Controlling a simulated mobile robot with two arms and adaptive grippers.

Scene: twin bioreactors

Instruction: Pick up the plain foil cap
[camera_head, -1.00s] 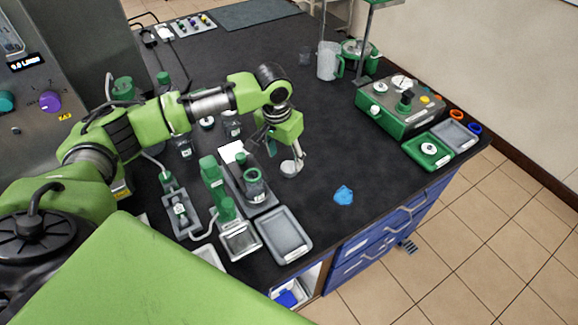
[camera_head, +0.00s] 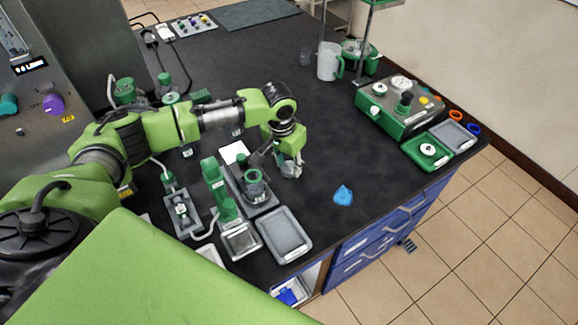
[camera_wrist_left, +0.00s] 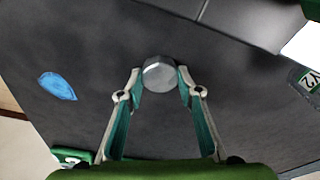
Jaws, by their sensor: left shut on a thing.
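The plain foil cap (camera_wrist_left: 160,74) is a small silvery round piece between the fingertips of my left gripper (camera_wrist_left: 158,82) in the left wrist view. Both fingertips touch its sides. In the head view the foil cap (camera_head: 291,170) shows as a pale grey shape at the fingertips, partly covered by the left gripper (camera_head: 288,166), which points down over the black bench. I cannot tell how far the cap is above the bench top. My right gripper is not in view.
A blue crumpled piece (camera_head: 343,195) lies on the bench to the right. A grey tray (camera_head: 284,236) and a green stand with a bottle (camera_head: 255,186) are close on the left. A green-and-grey instrument (camera_head: 400,105) stands at the right.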

